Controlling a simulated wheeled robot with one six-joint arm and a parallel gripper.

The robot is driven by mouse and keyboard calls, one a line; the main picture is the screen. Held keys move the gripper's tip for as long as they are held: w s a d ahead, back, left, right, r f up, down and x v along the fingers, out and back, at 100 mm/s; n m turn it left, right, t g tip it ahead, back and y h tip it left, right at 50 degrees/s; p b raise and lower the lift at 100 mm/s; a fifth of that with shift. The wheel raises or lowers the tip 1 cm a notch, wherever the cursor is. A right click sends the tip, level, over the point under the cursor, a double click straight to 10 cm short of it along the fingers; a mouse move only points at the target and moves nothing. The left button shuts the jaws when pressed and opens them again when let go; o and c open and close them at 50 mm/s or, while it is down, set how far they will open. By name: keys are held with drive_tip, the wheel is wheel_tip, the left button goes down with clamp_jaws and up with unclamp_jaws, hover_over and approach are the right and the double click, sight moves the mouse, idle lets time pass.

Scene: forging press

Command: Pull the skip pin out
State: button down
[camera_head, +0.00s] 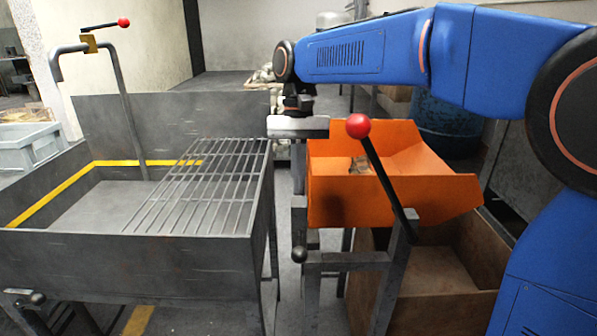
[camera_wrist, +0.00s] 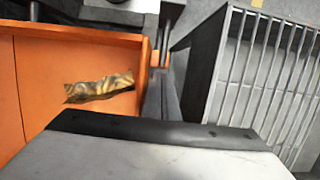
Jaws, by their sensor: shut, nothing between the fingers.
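The orange skip (camera_head: 335,199) sits on a grey frame (camera_head: 345,260), with a small brownish piece (camera_head: 360,164) inside. A dark ball knob (camera_head: 299,254) at the frame's left front looks like the end of the skip pin; its shaft is not clear. My gripper (camera_head: 298,127) is shut and empty, above and behind the knob, at the skip's left side and apart from the knob. In the wrist view my gripper (camera_wrist: 160,145) fills the bottom, with the skip (camera_wrist: 50,110) and the crumpled piece (camera_wrist: 98,88) at left. I cannot make out the pin there.
A lever with a red ball (camera_head: 358,126) rises in front of the skip. A grey tank with a bar grate (camera_head: 205,190) stands at left, close to the frame. It has another dark knob (camera_head: 38,299) and a tall red-knobbed lever (camera_head: 124,22). A brown bin (camera_head: 445,270) is under the skip.

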drive_tip(key=shift+s, duration=0.3)
drive_tip(key=s, duration=0.5)
drive_tip(key=shift+a, duration=0.1)
drive_tip(key=shift+f, duration=0.1)
idle(0.3)
drive_tip(key=w+r, duration=0.6)
drive_tip(key=r, duration=0.4)
drive_tip(key=shift+w, duration=0.35)
